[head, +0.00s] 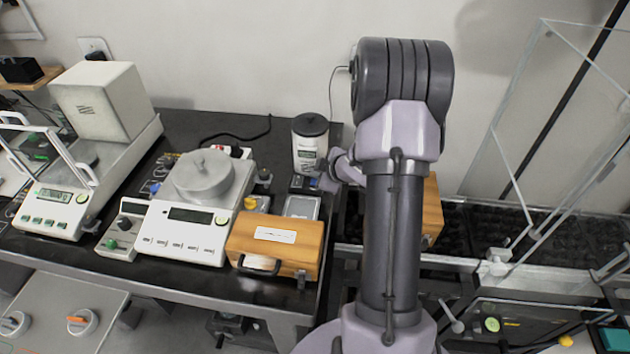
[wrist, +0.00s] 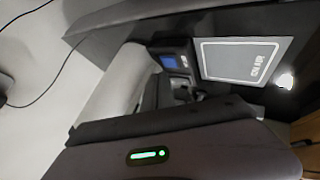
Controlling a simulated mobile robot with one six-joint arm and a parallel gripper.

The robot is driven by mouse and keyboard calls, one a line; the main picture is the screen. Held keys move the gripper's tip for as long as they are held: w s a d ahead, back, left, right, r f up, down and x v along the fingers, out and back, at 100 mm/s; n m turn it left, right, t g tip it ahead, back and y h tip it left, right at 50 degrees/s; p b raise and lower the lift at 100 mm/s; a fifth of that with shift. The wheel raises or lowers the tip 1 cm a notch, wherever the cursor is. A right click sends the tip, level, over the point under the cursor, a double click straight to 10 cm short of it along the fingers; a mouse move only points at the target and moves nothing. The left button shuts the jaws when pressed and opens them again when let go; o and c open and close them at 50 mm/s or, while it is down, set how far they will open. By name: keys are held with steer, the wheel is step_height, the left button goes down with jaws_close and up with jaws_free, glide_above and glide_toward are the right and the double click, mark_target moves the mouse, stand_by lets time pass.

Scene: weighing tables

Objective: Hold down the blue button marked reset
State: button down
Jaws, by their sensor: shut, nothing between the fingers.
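My gripper (head: 326,183) is shut and empty. It reaches left from my arm to just below a white jar with a dark lid, over the right end of the dark table. In the wrist view a small dark box (wrist: 160,46) with a blue patch (wrist: 171,62) lies just beyond my gripper (wrist: 182,88). I cannot read any reset marking on it, nor tell whether the fingers touch it.
The white jar (head: 309,150) stands close behind my gripper. A grey plate (head: 301,207) lies beside it, also seen in the wrist view (wrist: 240,60). A wooden case (head: 277,238) and a white balance (head: 187,235) stand to the left.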

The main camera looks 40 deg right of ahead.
steer(key=shift+r+p, duration=2.4)
steer(key=shift+r, duration=0.1)
